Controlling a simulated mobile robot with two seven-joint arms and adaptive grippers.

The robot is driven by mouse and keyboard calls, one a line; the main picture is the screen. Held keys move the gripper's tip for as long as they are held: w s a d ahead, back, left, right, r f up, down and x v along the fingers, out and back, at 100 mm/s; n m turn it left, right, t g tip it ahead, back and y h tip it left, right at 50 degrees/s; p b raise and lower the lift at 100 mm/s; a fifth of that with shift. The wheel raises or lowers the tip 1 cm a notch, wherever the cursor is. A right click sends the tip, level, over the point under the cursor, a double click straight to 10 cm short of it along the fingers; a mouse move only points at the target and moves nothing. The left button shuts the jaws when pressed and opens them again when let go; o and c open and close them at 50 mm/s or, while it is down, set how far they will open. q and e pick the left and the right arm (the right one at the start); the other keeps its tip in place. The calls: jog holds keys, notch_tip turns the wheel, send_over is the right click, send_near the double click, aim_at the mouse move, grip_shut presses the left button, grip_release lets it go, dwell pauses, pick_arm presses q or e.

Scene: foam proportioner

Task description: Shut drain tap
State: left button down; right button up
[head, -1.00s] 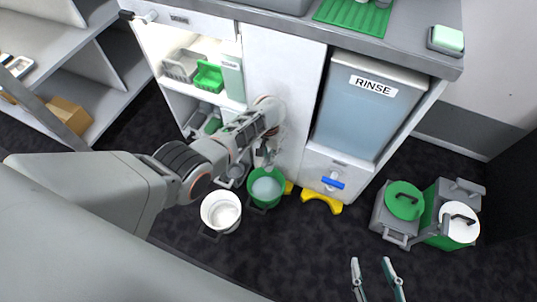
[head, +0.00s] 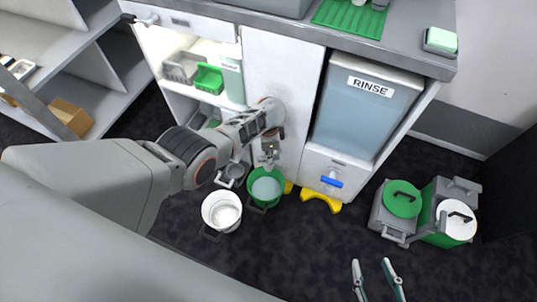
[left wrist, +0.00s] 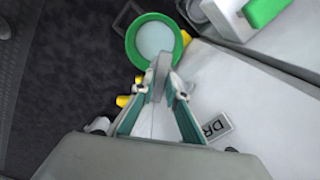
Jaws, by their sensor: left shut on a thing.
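My left gripper (head: 268,158) is at the front of the white cabinet panel, above the green bucket (head: 265,187). In the left wrist view its fingers (left wrist: 161,92) are closed on a grey tap lever (left wrist: 161,72), taken to be the drain tap. The tap body is mostly hidden by the gripper. A label (left wrist: 216,127) reading "DR" is partly covered beside the fingers. The green bucket with pale liquid also shows beyond the fingertips (left wrist: 132,46). My right gripper (head: 375,276) is open and empty above the dark floor, at the bottom of the head view.
A white bucket (head: 221,211) stands left of the green one. A blue-handled tap (head: 331,182) sits below the RINSE tank (head: 365,110), with a yellow foot (head: 321,202) under it. Lidded green and grey containers (head: 402,199) stand at the right.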

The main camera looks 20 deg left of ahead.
pick_arm(q)
jog(key=m, duration=0.4)
jog(key=shift+s+f, duration=0.2)
jog(key=shift+a+m, duration=0.1)
jog(key=shift+m, duration=0.9)
jog(key=c, duration=2)
grip_release()
jog(key=shift+w, duration=0.1)
jog(key=shift+w+r, duration=0.1)
jog(key=shift+r, duration=0.15)
jog(key=shift+d+r, duration=0.2)
jog(key=shift+r, duration=0.3)
notch_tip(320, 180, up, 11)
jog(key=shift+a+f, duration=0.15)
jog(key=shift+f, duration=0.05)
